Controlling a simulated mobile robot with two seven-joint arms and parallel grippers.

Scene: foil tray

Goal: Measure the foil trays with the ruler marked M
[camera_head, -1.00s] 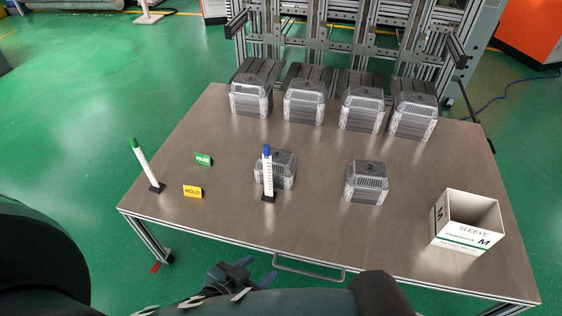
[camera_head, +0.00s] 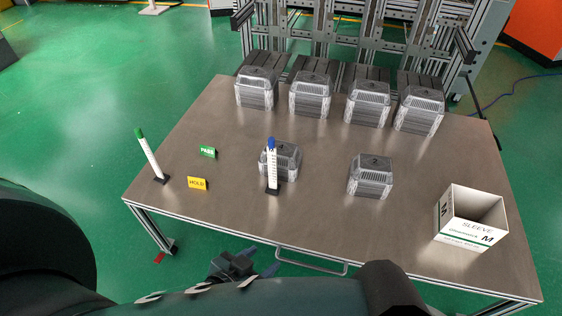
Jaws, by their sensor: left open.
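Two white upright rulers stand in black bases: a green-topped ruler (camera_head: 149,157) at the table's left and a blue-topped ruler (camera_head: 272,167) near the middle. I cannot read an M on either. A foil tray (camera_head: 289,160) stands partly hidden behind the blue-topped ruler. Another foil tray (camera_head: 371,177) stands to its right, apart from it. Several more foil trays (camera_head: 311,96) stand in a row at the back. My left gripper (camera_head: 267,261) is open and empty, below the table's front edge in the picture, apart from everything. My right gripper is out of view.
A white sleeve box (camera_head: 461,229) marked M, open at the top, stands at the front right. A green PASS sign (camera_head: 207,152) and a yellow HOLD sign (camera_head: 197,184) stand at the left. The table (camera_head: 320,232) is clear along the front middle. A metal frame stands behind.

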